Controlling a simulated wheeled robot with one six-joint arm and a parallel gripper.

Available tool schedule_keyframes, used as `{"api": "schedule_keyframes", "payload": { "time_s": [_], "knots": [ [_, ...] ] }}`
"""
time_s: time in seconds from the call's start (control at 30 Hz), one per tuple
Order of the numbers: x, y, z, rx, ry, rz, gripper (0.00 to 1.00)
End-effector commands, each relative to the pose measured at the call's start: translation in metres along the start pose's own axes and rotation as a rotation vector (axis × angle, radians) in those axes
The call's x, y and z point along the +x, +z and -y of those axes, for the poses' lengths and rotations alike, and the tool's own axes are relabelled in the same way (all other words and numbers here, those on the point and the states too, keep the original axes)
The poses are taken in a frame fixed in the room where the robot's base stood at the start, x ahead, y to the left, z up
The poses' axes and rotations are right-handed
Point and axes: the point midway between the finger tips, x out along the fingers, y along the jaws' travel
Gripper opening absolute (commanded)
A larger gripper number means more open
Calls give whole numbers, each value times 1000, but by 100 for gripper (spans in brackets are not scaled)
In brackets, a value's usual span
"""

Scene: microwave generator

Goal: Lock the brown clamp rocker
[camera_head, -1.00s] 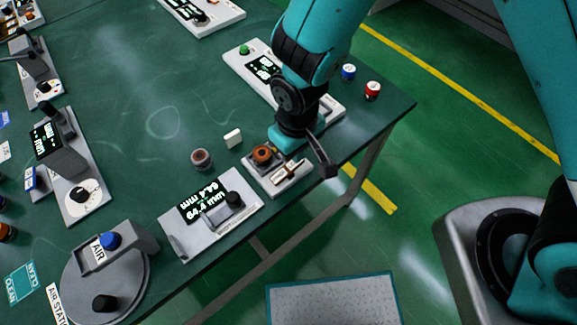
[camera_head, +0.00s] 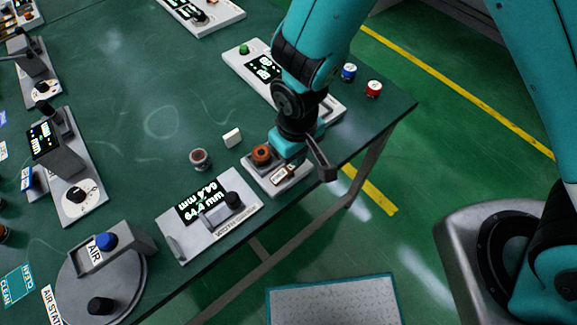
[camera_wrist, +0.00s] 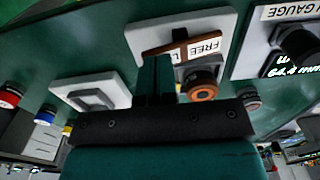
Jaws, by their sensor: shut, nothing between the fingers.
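The brown clamp rocker (camera_wrist: 181,44) shows in the wrist view as a brown bar with a short crosspiece, on a pale fixture plate (camera_wrist: 150,28) beside a label reading FREE. A copper-brown ring-shaped part (camera_wrist: 202,90) sits at the plate's edge; it also shows in the head view (camera_head: 262,154). My gripper (camera_wrist: 157,60) is shut and empty, its teal fingertips close to the rocker's left half. I cannot tell whether they touch. In the head view my gripper (camera_head: 290,150) is over the fixture's right side and hides most of the rocker.
A width gauge (camera_head: 210,215) reading 64.4 mm stands left of the fixture. A loose round part (camera_head: 200,158) and a small white block (camera_head: 232,137) lie behind. A blue-topped can (camera_head: 348,72) and a red one (camera_head: 373,89) stand right. The table's front edge is close.

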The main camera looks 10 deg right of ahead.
Motion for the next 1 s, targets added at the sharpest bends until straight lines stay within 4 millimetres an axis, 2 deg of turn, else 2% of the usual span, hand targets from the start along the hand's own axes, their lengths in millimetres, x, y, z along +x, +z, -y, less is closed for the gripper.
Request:
{"api": "schedule_keyframes", "payload": {
  "time_s": [0.7, 0.87, 1.0],
  "knots": [
    [12, 0, 0, -1, -1, 0, 0],
    [8, 0, 0, -1, -1, 0, 0],
    [-3, 0, 0, 0, 0, 0, 0]
  ]
}}
